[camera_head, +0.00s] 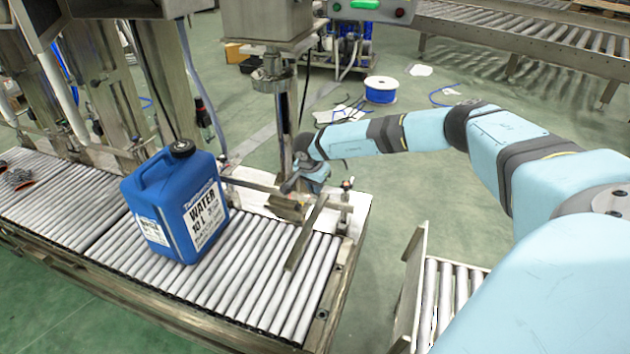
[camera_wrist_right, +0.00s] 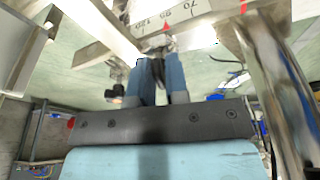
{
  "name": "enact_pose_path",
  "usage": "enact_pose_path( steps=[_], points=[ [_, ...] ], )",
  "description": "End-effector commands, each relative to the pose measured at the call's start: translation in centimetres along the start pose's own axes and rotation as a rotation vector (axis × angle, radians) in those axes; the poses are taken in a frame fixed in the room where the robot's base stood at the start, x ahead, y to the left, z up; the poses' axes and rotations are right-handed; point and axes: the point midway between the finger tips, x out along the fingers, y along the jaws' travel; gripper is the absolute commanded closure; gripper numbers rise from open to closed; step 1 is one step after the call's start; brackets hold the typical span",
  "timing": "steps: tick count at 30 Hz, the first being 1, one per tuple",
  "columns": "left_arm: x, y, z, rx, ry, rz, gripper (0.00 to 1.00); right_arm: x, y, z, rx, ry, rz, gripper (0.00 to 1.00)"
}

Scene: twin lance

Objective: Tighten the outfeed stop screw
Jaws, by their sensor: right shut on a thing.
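My right gripper (camera_head: 292,186) is at the end of the conveyor, beside the metal stop bar (camera_head: 305,238) that lies slantwise over the rollers. In the right wrist view its two blue fingers (camera_wrist_right: 159,62) are shut on a small dark part, which I take to be the stop screw (camera_wrist_right: 157,70). The fingers hide most of it. Just beyond them is a white scale (camera_wrist_right: 172,22) marked 120, 95 and 70, with a red pointer (camera_wrist_right: 166,28). How tight the screw is cannot be seen. My left gripper is not in view.
A blue water canister (camera_head: 180,205) stands upright on the roller conveyor (camera_head: 250,275), left of the stop bar. A vertical metal post (camera_head: 283,120) rises close behind my right gripper. A small red-tipped fitting (camera_head: 347,185) stands to its right. A blue cable spool (camera_head: 381,90) is on the floor behind.

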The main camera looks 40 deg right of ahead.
Motion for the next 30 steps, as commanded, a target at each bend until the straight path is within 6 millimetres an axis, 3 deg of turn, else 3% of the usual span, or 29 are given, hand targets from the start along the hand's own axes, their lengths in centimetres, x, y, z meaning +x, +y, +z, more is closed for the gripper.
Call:
enact_pose_path(
  steps=[10,21,30],
  points=[
    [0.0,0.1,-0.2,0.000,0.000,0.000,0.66,0.0,0.0,0.0,0.028,0.000,0.009,0.99],
    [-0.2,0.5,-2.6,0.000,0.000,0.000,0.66,-0.1,0.1,0.0,0.360,0.000,0.095,0.99],
    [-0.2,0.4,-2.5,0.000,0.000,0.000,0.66,0.1,0.1,0.0,0.386,0.000,0.101,0.99]
  ],
)
